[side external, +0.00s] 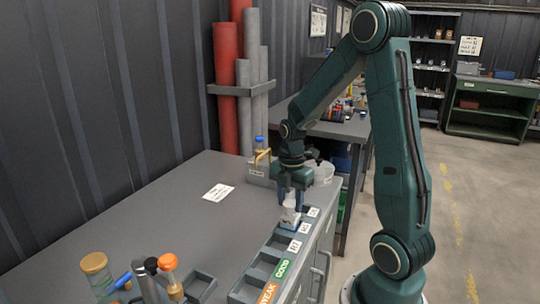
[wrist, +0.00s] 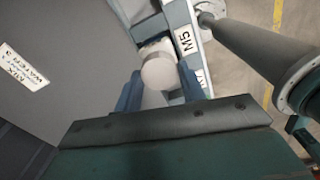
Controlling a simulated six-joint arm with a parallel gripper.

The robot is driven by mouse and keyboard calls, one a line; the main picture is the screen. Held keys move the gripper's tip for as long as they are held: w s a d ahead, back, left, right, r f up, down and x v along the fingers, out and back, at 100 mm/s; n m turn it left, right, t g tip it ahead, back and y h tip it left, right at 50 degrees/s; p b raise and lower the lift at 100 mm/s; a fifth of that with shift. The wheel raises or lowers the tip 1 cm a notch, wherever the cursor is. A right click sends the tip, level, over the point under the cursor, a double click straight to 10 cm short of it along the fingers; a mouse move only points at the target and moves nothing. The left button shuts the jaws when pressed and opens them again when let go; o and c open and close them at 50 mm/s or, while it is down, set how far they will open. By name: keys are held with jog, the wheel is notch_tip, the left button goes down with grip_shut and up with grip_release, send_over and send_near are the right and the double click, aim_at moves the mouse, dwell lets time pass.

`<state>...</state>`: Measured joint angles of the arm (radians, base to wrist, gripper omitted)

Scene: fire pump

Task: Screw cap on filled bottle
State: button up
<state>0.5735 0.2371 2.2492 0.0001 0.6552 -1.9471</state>
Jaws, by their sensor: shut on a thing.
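A pale bottle (side external: 289,215) stands in a slot of the long grey rack (side external: 258,262) along the table's right edge. My gripper (side external: 295,193) is directly above it, pointing down, with its blue fingers closed around a white rounded piece. In the wrist view, this white piece (wrist: 159,71) sits between my two fingers (wrist: 160,86), over the rack slot. Whether it is a separate cap or the top of the bottle cannot be told. The fingers hide the place where piece and bottle meet.
Bottles with tan (side external: 95,264) and orange (side external: 168,262) caps stand front left. A paper label (side external: 218,192) lies on the mostly clear grey table. Red and grey pipes (side external: 228,75) stand against the wall.

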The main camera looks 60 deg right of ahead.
jog(key=shift+f, duration=0.7)
dwell(2.0)
jog(key=shift+m, duration=0.3)
jog(key=shift+m, duration=2)
jog(key=shift+m, duration=2.3)
jog(key=shift+w+d+m, duration=0.1)
jog(key=shift+m, duration=2.2)
